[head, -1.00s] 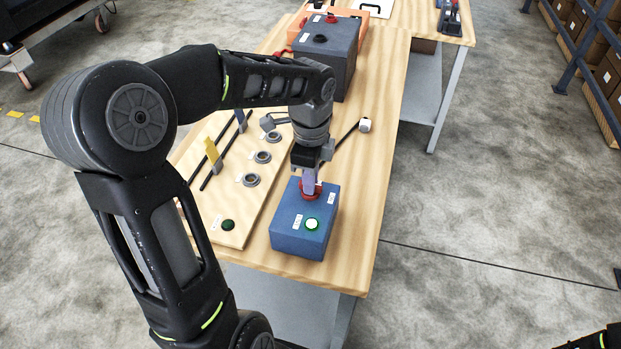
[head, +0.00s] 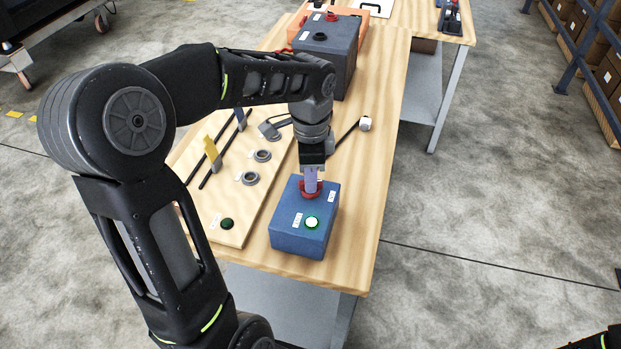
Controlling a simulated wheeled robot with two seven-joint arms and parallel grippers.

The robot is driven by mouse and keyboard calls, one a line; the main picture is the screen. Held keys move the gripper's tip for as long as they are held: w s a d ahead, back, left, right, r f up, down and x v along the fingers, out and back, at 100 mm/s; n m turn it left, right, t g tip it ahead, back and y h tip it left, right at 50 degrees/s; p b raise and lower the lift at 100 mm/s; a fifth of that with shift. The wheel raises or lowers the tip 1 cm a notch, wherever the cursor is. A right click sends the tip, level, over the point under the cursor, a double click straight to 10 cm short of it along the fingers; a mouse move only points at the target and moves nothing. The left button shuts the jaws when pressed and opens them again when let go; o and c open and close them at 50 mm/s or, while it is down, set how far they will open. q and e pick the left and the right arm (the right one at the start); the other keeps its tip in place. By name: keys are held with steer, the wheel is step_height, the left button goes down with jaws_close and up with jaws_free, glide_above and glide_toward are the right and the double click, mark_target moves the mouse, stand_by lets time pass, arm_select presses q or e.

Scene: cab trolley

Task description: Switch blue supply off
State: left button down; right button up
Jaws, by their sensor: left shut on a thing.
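The blue supply box (head: 287,238) stands on the near end of the wooden table. On its top are a red rotary knob (head: 301,190) at the back and a lit green-ringed white lamp (head: 312,222) in front, with small white labels beside them. My left gripper (head: 310,188) points straight down over the box and is shut on the red knob. The fingers hide part of the knob, so its exact setting cannot be read. My right gripper is out of the picture; only a bit of my right arm shows at the bottom right corner.
A pale board (head: 228,206) left of the box carries grey rings, rods, a yellow lever (head: 212,151) and a dark green button. A larger grey-blue box (head: 340,62) stands farther back. A white-tipped black stick (head: 364,124) lies behind the blue box. The table's right strip is clear.

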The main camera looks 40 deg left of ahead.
arm_select(q)
steer(key=n+b, duration=0.1)
steer(key=n, duration=0.2)
steer(key=shift+n, duration=0.4)
steer(key=n, duration=0.3)
steer(key=shift+n+b, duration=0.3)
steer(key=shift+b, duration=0.05)
steer(key=n, duration=0.3)
steer(key=shift+n+b, duration=0.3)
steer(key=shift+n, duration=1.6)
steer(key=c, duration=1.5)
jaws_free()
steer(key=shift+o, duration=0.2)
